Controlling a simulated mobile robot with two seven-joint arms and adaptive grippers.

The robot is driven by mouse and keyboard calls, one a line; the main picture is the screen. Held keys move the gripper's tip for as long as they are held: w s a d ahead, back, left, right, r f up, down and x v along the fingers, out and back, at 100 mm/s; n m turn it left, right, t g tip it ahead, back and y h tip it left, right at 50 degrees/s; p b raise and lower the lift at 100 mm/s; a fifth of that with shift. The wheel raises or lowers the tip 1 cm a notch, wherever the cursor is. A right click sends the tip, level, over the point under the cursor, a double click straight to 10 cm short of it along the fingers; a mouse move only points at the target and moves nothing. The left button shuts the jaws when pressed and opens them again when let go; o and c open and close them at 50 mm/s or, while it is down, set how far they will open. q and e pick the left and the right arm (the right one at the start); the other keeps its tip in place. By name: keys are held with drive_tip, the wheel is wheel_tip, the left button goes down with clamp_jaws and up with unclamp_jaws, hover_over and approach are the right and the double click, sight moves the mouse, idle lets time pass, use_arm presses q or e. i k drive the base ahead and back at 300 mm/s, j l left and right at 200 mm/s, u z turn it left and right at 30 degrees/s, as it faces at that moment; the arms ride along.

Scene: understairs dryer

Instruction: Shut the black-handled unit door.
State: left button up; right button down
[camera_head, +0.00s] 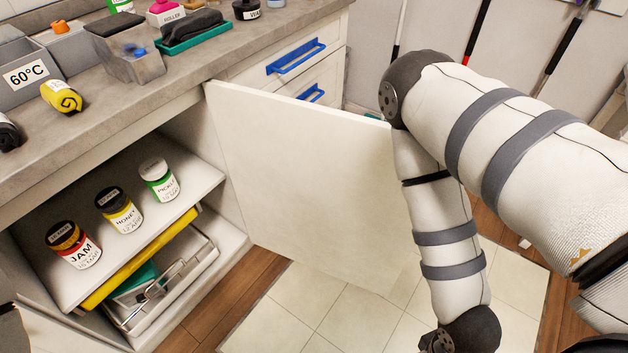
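The unit door (305,175) is a plain cream panel, hinged beside the drawers and standing wide open, swung out from the unit. Its inner face shows; its handle is hidden on the far side. My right arm comes in from the right and bends down along the door's free edge, overlapping it in the picture; I cannot tell if it touches. My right gripper is below the bottom of the picture, beyond the dark wrist joint. Only a dark bit of my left arm shows at the lower left edge; its gripper is not visible.
The open unit has a shelf (135,228) with jars of jam (74,245), honey (119,209) and pickle (159,180). Below are a yellow item and a wire-handled tray (165,285). Blue-handled drawers (296,57) adjoin the door. The worktop (120,95) is cluttered. Tiled floor lies below.

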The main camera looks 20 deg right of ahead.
sight(317, 186)
drive_tip(key=l+u, duration=0.3)
drive_tip(key=l, duration=0.2)
drive_tip(key=l+u, duration=0.25)
drive_tip(key=l, duration=0.3)
drive_tip(key=l+u, duration=0.3)
drive_tip(key=l, duration=0.25)
drive_tip(key=k+l+u, duration=0.1)
drive_tip(key=l+u, duration=0.2)
drive_tip(key=l, duration=0.2)
drive_tip(key=k+l+u, duration=0.25)
drive_tip(key=l, duration=0.25)
drive_tip(key=i+l+u, duration=0.25)
drive_tip(key=l+u, duration=0.2)
drive_tip(key=l, duration=0.25)
drive_tip(key=l+u, duration=0.25)
drive_tip(key=l, duration=0.15)
drive_tip(key=k+j+u, duration=0.2)
drive_tip(key=k, duration=0.7)
drive_tip(key=l, duration=0.1)
